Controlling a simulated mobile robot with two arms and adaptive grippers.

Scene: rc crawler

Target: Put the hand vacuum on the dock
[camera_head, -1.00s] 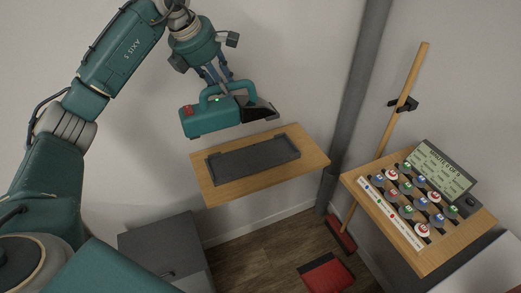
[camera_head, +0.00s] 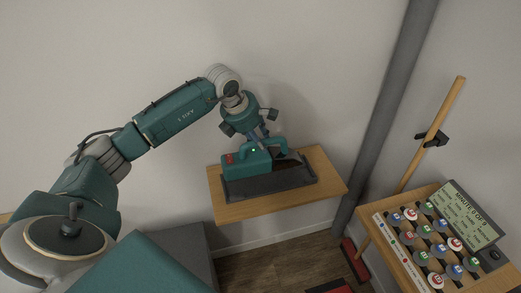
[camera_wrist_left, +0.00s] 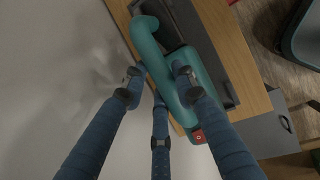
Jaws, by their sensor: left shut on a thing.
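The teal hand vacuum (camera_head: 238,165) has a red button, a small green light and a dark nozzle pointing right. My left gripper (camera_head: 264,140) is shut on its top handle from above. The vacuum is over the dark grey dock (camera_head: 275,189), lined up along it and covering much of its inside. I cannot tell whether it touches the dock or is slightly above it. In the left wrist view the vacuum (camera_wrist_left: 185,82) lies between my gripper's blue fingers (camera_wrist_left: 160,88), with the dock's edge (camera_wrist_left: 222,60) beyond it. My right gripper is out of view.
The dock sits on a wooden shelf (camera_head: 240,209) at the wall. A grey pole (camera_head: 385,100) stands to its right. Further right, a wooden stand (camera_head: 383,236) holds a board of round counters and a display (camera_head: 465,215). A wooden stick (camera_head: 430,130) leans in a black wall clip.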

